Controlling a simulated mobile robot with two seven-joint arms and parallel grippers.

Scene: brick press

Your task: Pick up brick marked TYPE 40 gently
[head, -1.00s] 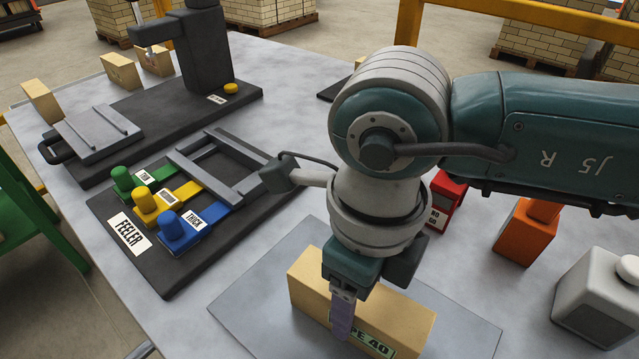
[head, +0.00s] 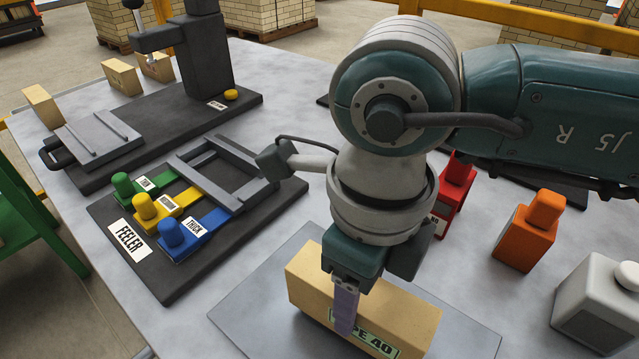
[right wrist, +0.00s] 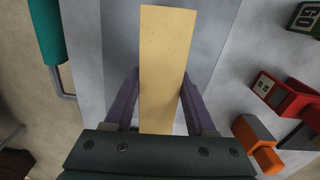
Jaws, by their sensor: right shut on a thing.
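The tan brick marked TYPE 40 (head: 402,312) is at the bottom middle of the head view, over a grey plate (head: 250,312). Its label faces the front, partly covered by a finger. My right gripper (head: 345,308) comes down from above with its purple fingers across the brick's narrow width, one on the near face. The far finger is hidden in the head view. In the right wrist view the brick (right wrist: 165,60) sits between both fingers. I cannot tell whether its underside touches the plate. My left gripper is not in view.
A black FEELER board (head: 180,285) with green, yellow and blue handles lies left of the plate. Behind it stands a dark press (head: 205,60) with small tan bricks (head: 42,107) nearby. Red (head: 455,190), orange (head: 527,235) and pale grey (head: 595,305) units stand at the right.

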